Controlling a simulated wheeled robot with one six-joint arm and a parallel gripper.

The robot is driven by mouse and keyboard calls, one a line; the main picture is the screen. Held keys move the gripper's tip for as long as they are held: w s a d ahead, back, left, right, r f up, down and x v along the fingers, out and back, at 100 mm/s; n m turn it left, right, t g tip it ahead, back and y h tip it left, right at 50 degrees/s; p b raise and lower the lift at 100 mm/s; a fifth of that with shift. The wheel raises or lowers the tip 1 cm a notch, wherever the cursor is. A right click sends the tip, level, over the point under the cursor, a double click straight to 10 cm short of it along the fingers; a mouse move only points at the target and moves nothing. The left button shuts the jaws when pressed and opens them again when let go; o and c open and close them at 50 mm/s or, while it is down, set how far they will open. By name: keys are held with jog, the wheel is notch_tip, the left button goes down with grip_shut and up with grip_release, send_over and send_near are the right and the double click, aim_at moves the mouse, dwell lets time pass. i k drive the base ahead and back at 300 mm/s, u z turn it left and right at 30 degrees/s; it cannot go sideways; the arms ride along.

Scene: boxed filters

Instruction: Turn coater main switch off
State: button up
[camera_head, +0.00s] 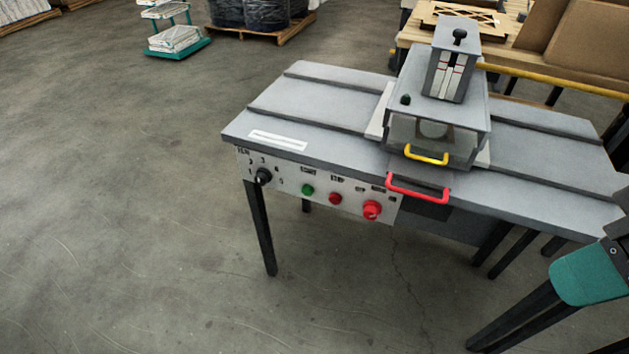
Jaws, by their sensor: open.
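The coater (350,95) is a grey table-like machine with a boxy head in the middle. Its light front panel (320,205) carries a black rotary knob (263,176) with numbers around it, a green button (307,190), a red button (335,198) and a larger red knob (371,210). The larger red knob looks like the main switch; its small label and setting are too small to read. My gripper (488,348) is at the bottom right, its two black fingers apart and empty. It is to the right of and apart from the panel; the fingertips lie near the lower frame edge.
A red handle (418,187) sticks out just right of the larger red knob, below a yellow handle (426,155). Black legs (262,228) stand under the coater. The floor (130,220) to the left is clear. A pallet, rack and bench stand behind.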

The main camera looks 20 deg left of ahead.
aim_at(372, 210)
jog(key=z, duration=1.6)
jog(key=k, duration=1.05)
jog(key=u, duration=2)
